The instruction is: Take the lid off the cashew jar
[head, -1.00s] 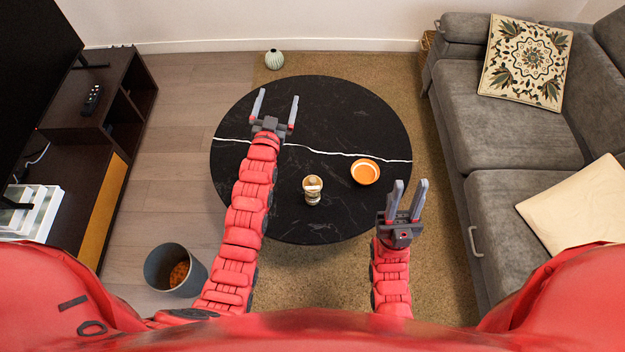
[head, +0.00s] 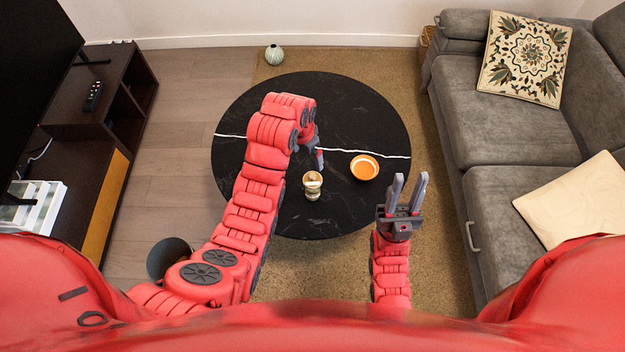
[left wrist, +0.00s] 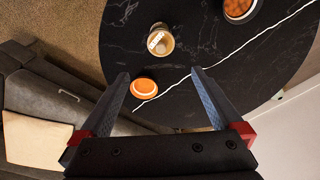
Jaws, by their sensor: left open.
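The small cashew jar (head: 312,186) stands upright on the round black table (head: 350,110); it also shows in the left wrist view (left wrist: 160,40). Its top looks pale and tan, and I cannot make out the lid's edge. My left gripper (head: 318,160) points down over the table beyond the jar, mostly hidden by its own arm in the head view. In the left wrist view its fingers (left wrist: 161,73) are apart and empty, with the jar ahead of them. My right gripper (head: 409,178) is open and empty near the table's front right edge.
An orange dish (head: 364,167) sits right of the jar. A bowl of brown pieces (left wrist: 240,8) on the table shows only in the left wrist view. A grey sofa (head: 500,120) stands right, a dark cabinet (head: 100,130) left, and a bin (head: 168,255) on the floor.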

